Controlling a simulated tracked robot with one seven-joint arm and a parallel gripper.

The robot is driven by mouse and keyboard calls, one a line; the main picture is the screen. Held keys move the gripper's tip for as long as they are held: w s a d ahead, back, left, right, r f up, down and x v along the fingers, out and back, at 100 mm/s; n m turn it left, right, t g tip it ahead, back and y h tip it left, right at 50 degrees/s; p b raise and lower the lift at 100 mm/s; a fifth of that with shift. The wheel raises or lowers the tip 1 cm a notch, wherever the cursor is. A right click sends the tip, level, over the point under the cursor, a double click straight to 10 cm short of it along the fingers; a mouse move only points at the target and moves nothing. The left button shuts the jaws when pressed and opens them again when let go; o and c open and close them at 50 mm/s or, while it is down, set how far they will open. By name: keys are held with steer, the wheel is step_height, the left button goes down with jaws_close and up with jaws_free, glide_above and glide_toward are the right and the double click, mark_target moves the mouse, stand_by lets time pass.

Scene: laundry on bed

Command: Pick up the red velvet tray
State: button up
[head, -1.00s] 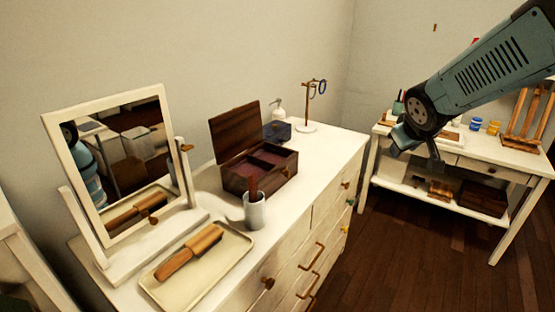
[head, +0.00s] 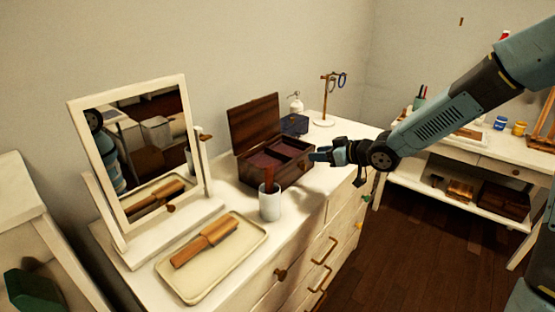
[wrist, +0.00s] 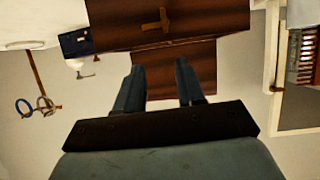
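The red velvet tray (head: 268,160) appears as the dark reddish lining inside an open wooden box (head: 288,177) on the white dresser. I cannot tell the tray's edges from the box's compartments. The box lid stands open at the back. My gripper (head: 318,155) is just right of the box, near its right end. In the wrist view my gripper (wrist: 157,75) shows two fingers apart with nothing between them. The wrist picture looks upside down; the wooden box (wrist: 200,22) with its brass latch is at the top, and the tray is hidden there.
A white cup (head: 270,206) holding a reddish-brown item stands close in front of the box. A cream tray (head: 200,288) with a brush, a mirror (head: 141,150), a blue box (head: 295,124) and a jewelry stand (head: 325,122) share the dresser. A white table stands at right.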

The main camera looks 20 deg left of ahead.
steer(key=a+y, duration=0.1)
glide_toward(278, 156)
steer(key=x, duration=0.5)
steer(key=r+x, duration=0.1)
steer(key=x, duration=0.1)
steer(key=shift+w+a+f, duration=0.2)
steer(key=shift+w+a, duration=0.15)
steer(key=shift+w, duration=0.1)
jaws_close()
stand_by(0.4)
